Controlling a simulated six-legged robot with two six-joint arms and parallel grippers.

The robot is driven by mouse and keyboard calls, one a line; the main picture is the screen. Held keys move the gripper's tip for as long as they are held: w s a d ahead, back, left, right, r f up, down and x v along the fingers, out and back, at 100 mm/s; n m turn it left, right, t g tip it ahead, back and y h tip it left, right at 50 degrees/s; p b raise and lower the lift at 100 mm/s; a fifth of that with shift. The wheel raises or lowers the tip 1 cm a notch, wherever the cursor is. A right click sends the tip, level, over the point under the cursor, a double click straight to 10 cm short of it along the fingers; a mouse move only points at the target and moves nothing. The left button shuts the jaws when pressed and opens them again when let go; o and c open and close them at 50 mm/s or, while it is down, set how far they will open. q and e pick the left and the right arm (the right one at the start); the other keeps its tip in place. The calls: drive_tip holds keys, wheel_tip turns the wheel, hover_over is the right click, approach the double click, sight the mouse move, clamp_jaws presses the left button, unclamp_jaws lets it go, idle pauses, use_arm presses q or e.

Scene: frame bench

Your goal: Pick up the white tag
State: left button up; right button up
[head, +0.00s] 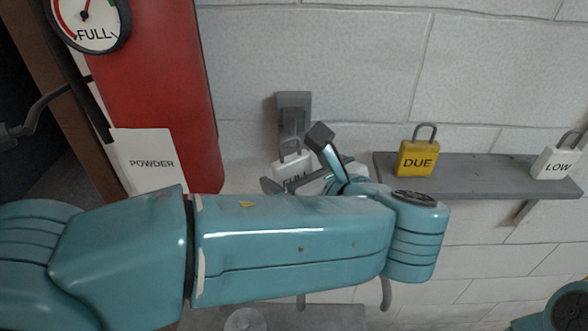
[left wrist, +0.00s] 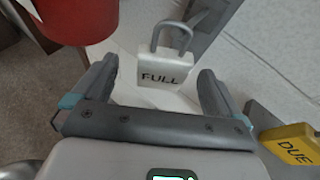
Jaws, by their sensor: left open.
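A white padlock-shaped tag marked FULL (head: 291,165) is at a grey wall bracket (head: 294,105), partly hidden by my left gripper. In the left wrist view, the FULL tag (left wrist: 165,72) shows upright with its grey shackle up, between and beyond my fingertips. My left gripper (head: 296,161) is open, one finger on each side of the tag, with gaps showing in the wrist view (left wrist: 158,72). A second white tag, marked LOW (head: 555,162), sits at the right end of a grey shelf. My right gripper is not in view.
A yellow DUE tag (head: 416,158) stands on the grey shelf (head: 480,175), right of my left gripper. A red extinguisher (head: 150,75) with a gauge (head: 88,22) and a POWDER label (head: 150,162) is at left. A block wall (head: 350,60) lies behind.

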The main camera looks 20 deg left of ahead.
sight(295, 162)
use_arm(q)
drive_tip(key=x, duration=0.2)
drive_tip(key=p+x, duration=0.1)
drive_tip(key=x, duration=0.2)
drive_tip(key=shift+w, duration=0.4)
drive_tip(key=shift+w+a+f, duration=0.1)
drive_tip(key=shift+w+a, duration=0.05)
drive_tip(key=shift+a, duration=0.15)
drive_tip(key=c, duration=0.3)
drive_tip(key=shift+d, duration=0.1)
drive_tip(key=c, duration=0.8)
drive_tip(key=shift+r, duration=0.6)
drive_tip(key=shift+c, duration=0.2)
drive_tip(key=shift+s+d+r, duration=0.15)
drive_tip(key=shift+s+d, duration=0.1)
drive_tip(key=s+d+b, duration=0.2)
drive_tip(key=s+d, duration=1)
drive_tip(key=shift+d, duration=0.2)
